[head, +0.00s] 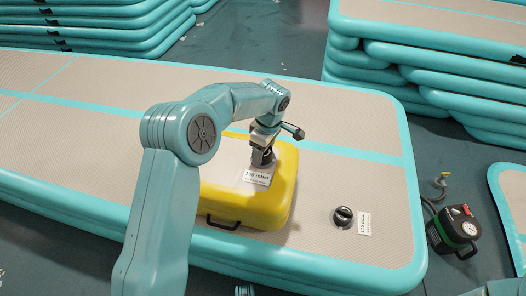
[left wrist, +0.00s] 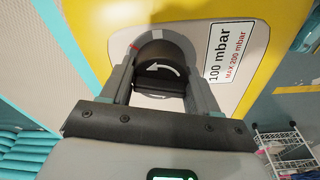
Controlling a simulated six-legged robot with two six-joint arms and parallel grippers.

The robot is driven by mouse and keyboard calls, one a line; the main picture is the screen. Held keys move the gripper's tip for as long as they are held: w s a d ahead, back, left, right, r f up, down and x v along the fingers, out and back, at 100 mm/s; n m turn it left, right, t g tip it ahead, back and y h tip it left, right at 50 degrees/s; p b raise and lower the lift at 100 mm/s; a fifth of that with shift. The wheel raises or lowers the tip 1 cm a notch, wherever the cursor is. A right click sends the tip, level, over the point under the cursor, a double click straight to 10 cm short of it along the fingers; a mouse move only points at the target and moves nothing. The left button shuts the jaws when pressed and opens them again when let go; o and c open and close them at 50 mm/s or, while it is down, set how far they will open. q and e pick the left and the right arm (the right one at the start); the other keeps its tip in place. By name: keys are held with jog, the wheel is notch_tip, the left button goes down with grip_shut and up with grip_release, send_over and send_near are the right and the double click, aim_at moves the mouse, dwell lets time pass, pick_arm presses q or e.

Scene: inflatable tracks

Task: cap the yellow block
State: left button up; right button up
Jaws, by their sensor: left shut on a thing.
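The yellow block (head: 278,200) lies on the long beige and turquoise inflatable track (head: 385,185), with a black handle on its near side. A pale panel on its top carries a label reading 100 mbar (left wrist: 227,55). My left gripper (head: 263,158) reaches down onto this panel. In the left wrist view, its two fingers are shut on a black round cap (left wrist: 162,68) with a white curved arrow. The cap is at a round pale opening in the panel; I cannot tell whether it is fully seated.
Another black round cap (head: 343,217) sits on the track to the right, beside a small white label (head: 364,223). A dark pump (head: 456,230) stands on the floor at right. Stacked tracks (head: 430,60) rise behind.

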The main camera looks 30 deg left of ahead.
pick_arm(q)
jog(key=o, duration=1.1)
jog(key=r+p, duration=0.1)
jog(key=r, duration=0.4)
jog(key=d+r+p, duration=0.1)
jog(key=r+p, duration=0.1)
jog(key=r, duration=0.4)
jog(key=d+r+p, duration=0.1)
jog(key=r+p, duration=0.1)
jog(key=r, duration=0.3)
jog(key=shift+r, duration=0.15)
jog(key=shift+s, duration=0.1)
